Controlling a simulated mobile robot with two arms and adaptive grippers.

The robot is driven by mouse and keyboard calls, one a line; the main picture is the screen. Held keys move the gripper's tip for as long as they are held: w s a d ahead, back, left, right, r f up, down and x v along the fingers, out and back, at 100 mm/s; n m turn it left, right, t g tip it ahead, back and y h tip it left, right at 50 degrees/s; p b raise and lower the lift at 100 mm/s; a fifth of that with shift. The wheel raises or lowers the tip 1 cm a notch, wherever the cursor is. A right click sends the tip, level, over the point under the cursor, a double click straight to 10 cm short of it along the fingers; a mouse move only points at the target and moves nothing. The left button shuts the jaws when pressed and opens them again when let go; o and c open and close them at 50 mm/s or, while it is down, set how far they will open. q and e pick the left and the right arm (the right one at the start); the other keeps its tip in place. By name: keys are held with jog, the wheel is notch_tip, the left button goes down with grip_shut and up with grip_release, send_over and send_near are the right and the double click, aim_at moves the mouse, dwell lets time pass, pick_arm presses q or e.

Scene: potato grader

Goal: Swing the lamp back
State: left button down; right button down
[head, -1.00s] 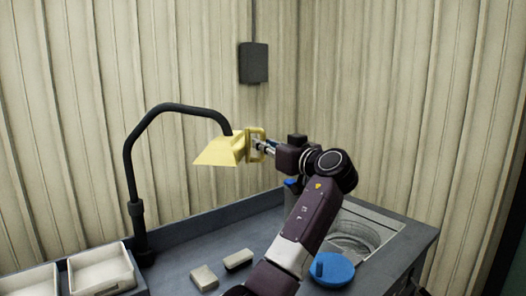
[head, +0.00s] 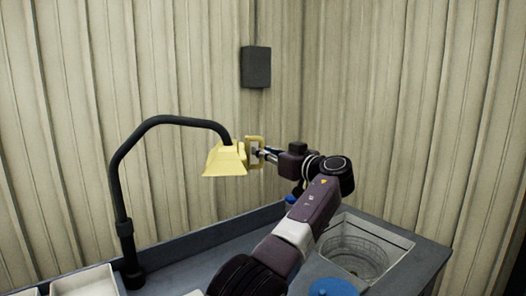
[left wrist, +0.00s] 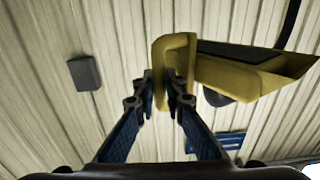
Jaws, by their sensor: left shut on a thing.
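The lamp has a yellow shade (head: 226,160) hanging from a black curved arm (head: 165,121) that rises from a post (head: 126,243) at the left of the bench. A yellow loop handle (head: 261,152) is on the right side of the shade. My left gripper (head: 258,153) is shut on this handle. In the left wrist view the two fingers (left wrist: 170,90) close on the bar of the handle (left wrist: 160,50), with the shade (left wrist: 250,75) to the right. My right gripper is in neither view.
A round basin with a wire-like wall (head: 353,258) is sunk in the grey bench (head: 190,258) at right. A blue round thing (head: 333,288) is at the bottom edge. White trays (head: 88,283) stand at lower left. A dark box (head: 256,67) is on the ribbed wall.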

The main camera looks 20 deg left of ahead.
pick_arm(q)
jog(key=shift+w, duration=0.1)
dwell(0.4)
jog(key=c, duration=2)
grip_release()
jog(key=shift+a, duration=0.1)
jog(key=v, duration=1.2)
jog(key=shift+w, duration=0.1)
jog(key=shift+c, duration=0.2)
